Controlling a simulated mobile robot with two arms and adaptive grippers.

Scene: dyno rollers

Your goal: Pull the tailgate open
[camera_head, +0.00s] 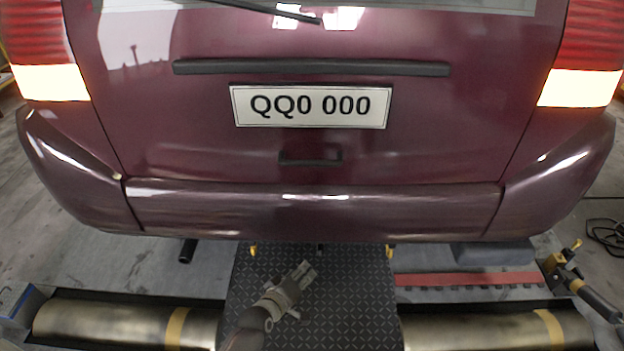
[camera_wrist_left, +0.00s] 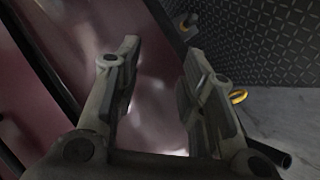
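The burgundy tailgate (camera_head: 420,125) of a car fills the upper middle of the head view and is closed. It carries a white plate (camera_head: 310,106) reading QQ0 000, and a small dark handle (camera_head: 310,161) below the plate. My left gripper (camera_head: 307,272) is low in the head view, below the bumper (camera_head: 320,208) and in front of a dark floor plate. In the left wrist view, my left gripper (camera_wrist_left: 160,62) is open with nothing between its fingers. Glossy burgundy bodywork (camera_wrist_left: 155,95) shows behind them. My right gripper is not in view.
Metal rollers (camera_head: 110,320) lie at the lower left and lower right. The dark tread plate (camera_head: 350,300) lies between them. A yellow-and-black device (camera_head: 575,275) stands at the right, and a red strip (camera_head: 470,280) crosses the floor. A dark pipe (camera_head: 187,251) hangs below the bumper.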

